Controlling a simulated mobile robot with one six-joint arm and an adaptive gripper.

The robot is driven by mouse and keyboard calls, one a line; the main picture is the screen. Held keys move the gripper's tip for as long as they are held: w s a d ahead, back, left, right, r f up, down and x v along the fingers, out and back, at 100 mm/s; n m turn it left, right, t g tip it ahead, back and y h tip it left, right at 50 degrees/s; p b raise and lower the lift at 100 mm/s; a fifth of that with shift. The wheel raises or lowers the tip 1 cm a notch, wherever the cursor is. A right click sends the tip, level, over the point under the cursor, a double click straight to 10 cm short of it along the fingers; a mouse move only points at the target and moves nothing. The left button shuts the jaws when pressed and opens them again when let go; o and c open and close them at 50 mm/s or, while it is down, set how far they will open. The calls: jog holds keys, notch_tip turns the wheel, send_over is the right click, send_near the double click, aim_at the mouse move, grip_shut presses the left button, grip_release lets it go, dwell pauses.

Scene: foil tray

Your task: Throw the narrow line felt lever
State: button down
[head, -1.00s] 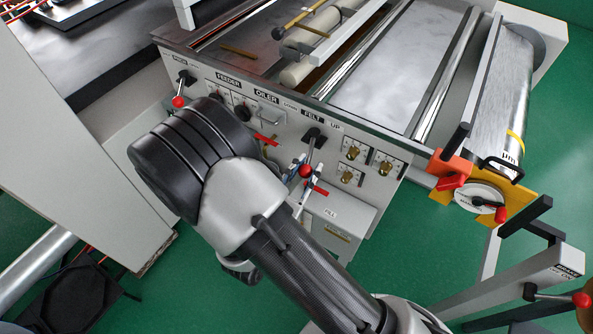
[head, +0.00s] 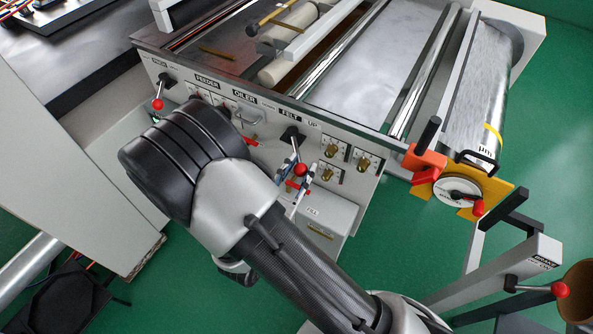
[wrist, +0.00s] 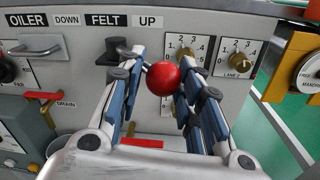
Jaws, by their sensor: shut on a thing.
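The felt lever is a dark pivot block (wrist: 118,50) with a thin metal rod and a red ball knob (wrist: 163,78), below the FELT label (wrist: 106,21) between DOWN and UP. The rod slants down and to the right, toward the UP side. In the head view the red knob (head: 300,170) sits at the rod's lower end. My gripper (wrist: 168,78) has its blue-padded fingers on either side of the knob and is shut on it. In the head view my gripper (head: 298,172) is partly hidden by my arm.
Brass lane knobs (wrist: 238,60) are to the right of the lever. A red drain handle (wrist: 66,104) is at left, and a red handle (wrist: 142,143) lies below the fingers.

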jog(key=shift+d+r, duration=0.25)
jog(key=shift+d, duration=0.1)
jog(key=c, duration=1.5)
grip_release()
jog(key=shift+w, duration=0.1)
jog(key=shift+c, duration=0.2)
jog(key=o, duration=0.3)
jog(key=shift+w+d, duration=0.1)
jog(key=shift+d, duration=0.15)
jog(key=shift+a+f, duration=0.15)
jog(key=shift+s+a, duration=0.15)
jog(key=shift+s, duration=0.1)
jog(key=v, duration=1.1)
jog(key=shift+s+a, duration=0.15)
jog(key=shift+s, duration=0.05)
